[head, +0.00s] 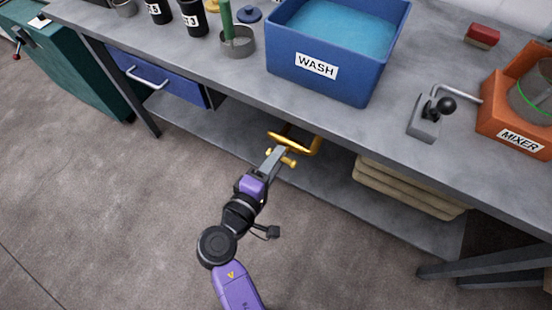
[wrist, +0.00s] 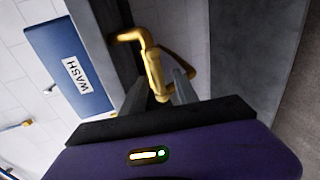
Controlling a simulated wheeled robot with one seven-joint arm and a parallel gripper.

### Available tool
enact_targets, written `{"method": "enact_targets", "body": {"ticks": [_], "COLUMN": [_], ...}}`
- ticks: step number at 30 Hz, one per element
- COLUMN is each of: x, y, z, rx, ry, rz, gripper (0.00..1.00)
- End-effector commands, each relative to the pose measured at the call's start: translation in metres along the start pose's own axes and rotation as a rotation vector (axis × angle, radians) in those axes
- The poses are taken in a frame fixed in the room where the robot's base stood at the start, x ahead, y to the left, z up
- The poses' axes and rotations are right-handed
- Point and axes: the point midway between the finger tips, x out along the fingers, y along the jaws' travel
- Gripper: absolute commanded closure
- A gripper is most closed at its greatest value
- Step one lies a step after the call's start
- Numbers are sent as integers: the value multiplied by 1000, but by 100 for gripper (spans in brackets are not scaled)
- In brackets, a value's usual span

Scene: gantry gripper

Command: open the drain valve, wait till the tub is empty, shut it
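The blue tub (head: 317,67) marked WASH stands on the bench and holds light blue water (head: 340,25) a little below its rim. Its labelled wall also shows in the wrist view (wrist: 60,50). The brass drain valve and pipe (head: 317,143) hang under the bench's front edge, below the tub. My gripper (head: 278,156) is at the valve. In the wrist view, my gripper's fingers (wrist: 160,88) stand apart, with the brass lever (wrist: 152,70) between them and a gap visible beside it. I cannot tell whether the valve is open.
The bench (head: 240,75) overhangs a lower shelf (head: 335,190) with folded beige cloth or sacks (head: 405,187). A joystick box (head: 428,125) and an orange mixer (head: 510,110) stand right of the tub. A blue drawer (head: 160,80) is at left. The floor in front is clear.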

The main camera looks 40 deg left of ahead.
Motion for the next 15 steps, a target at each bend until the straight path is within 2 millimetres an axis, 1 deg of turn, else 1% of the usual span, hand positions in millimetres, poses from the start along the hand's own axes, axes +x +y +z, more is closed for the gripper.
{"method": "enact_targets", "body": {"ticks": [5, 8, 11, 15], "x": [0, -7, -21, -44], "y": [1, 0, 0, 0], "z": [1, 0, 0, 0], "rx": [1, 1, 1, 0], "ry": [-2, -1, 0, 1], "rz": [1, 1, 1, 0], "gripper": [64, 64, 64, 64]}}
